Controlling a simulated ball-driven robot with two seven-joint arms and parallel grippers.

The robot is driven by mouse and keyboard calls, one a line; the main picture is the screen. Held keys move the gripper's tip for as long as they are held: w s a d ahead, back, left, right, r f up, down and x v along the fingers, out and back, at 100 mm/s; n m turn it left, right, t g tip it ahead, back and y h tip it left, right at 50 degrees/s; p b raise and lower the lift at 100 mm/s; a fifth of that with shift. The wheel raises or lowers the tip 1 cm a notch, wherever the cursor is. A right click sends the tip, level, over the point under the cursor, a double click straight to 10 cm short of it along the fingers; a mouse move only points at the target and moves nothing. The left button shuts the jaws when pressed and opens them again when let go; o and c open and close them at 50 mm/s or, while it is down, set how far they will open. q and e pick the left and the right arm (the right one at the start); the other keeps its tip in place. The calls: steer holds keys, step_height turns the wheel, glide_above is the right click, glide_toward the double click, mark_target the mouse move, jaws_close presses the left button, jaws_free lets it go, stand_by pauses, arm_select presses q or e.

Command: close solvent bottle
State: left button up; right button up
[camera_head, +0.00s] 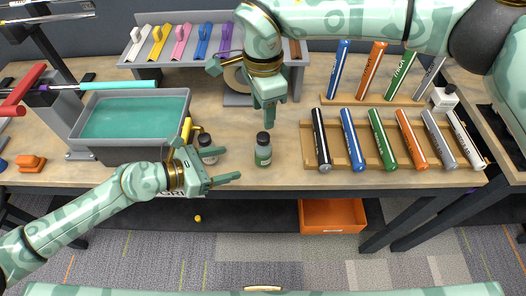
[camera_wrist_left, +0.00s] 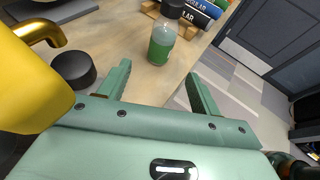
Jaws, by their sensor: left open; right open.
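A small bottle with a green label and a dark cap (camera_head: 263,150) stands upright on the bench; it also shows in the left wrist view (camera_wrist_left: 162,43). I cannot tell how tight its cap is. My left gripper (camera_head: 218,172) is open and empty, just left of this bottle and apart from it; its spread fingers (camera_wrist_left: 158,75) point toward the bottle in the wrist view. A second dark-capped bottle (camera_head: 208,150) stands left, partly hidden behind my left gripper. My right gripper (camera_head: 268,106) is open and empty, above and behind the green-labelled bottle. I cannot read which bottle holds solvent.
A grey tub of teal liquid (camera_head: 180,103) stands left, with a yellow spouted item (camera_head: 187,130) beside it. A wooden grip rack (camera_head: 306,140) lies right. A white bottle (camera_head: 444,98) stands far right. An orange bin (camera_head: 332,214) is below the bench.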

mark_target(263, 135)
arm_select(q)
steer(key=x, duration=1.4)
steer(key=shift+d, duration=0.2)
arm_select(e)
steer(key=shift+s, duration=0.1)
arm_select(q)
jaws_close()
arm_select(e)
steer(key=n, duration=0.4)
steer(key=shift+f, duration=4)
steer(key=shift+c, duration=0.3)
